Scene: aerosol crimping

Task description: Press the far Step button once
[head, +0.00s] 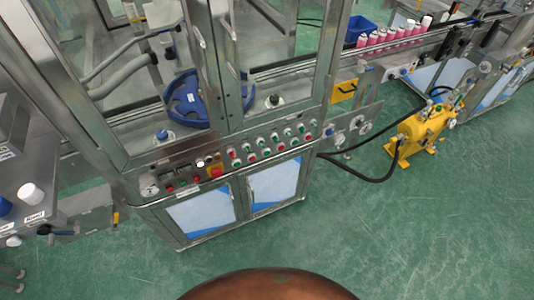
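The control panel (225,180) runs along the front of a steel and glass machine in the head view. Black knobs and a round gauge (150,190) sit at the panel's left end. The labels are too small to read, so I cannot tell which button is the far Step button. Neither of my grippers is in view, and nothing touches the buttons.
Below the panel are cabinet doors (273,186). A yellow pump (425,127) with a black hose (372,179) is on the right. The green floor (400,220) in front is clear.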

